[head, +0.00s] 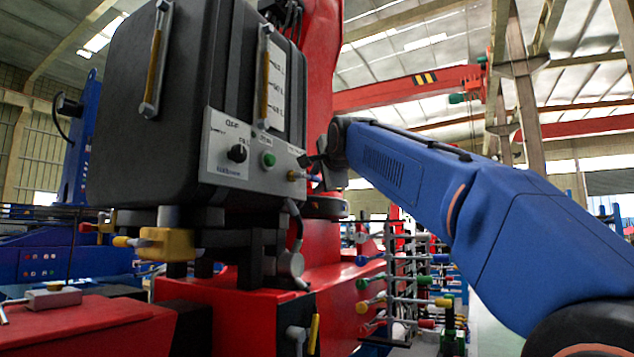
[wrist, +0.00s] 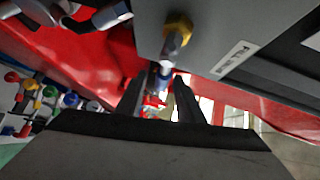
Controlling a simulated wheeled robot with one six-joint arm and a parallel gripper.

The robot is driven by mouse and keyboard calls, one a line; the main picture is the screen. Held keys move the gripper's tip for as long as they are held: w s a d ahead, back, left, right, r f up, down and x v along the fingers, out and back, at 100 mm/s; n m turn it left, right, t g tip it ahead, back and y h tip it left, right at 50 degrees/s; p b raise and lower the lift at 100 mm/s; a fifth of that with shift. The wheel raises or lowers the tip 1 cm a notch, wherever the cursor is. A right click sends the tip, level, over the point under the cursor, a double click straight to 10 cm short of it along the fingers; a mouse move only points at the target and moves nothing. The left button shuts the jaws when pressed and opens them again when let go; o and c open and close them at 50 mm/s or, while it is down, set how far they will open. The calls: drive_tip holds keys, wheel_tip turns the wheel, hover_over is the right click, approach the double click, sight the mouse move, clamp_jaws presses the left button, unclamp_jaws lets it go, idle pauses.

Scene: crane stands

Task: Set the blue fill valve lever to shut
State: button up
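The blue fill valve lever (head: 312,178) sticks out to the right from the lower right of the grey panel (head: 235,170) on the black tank. Its brass-yellow base is on the panel. In the wrist view the blue lever (wrist: 163,76) appears below the yellow base and grey stem, in line with the gap between my fingers. My gripper (head: 318,160) is at the panel's right side, close to the lever. In the wrist view my gripper (wrist: 159,88) is open, its two dark fingers apart. Contact with the lever cannot be made out.
The red crane column (head: 322,70) stands behind the tank. A rack of coloured levers (head: 400,285) stands lower right. My blue arm comes from the right.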

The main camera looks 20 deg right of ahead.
drive_tip(key=v, duration=1.6)
drive_tip(key=shift+s, duration=0.25)
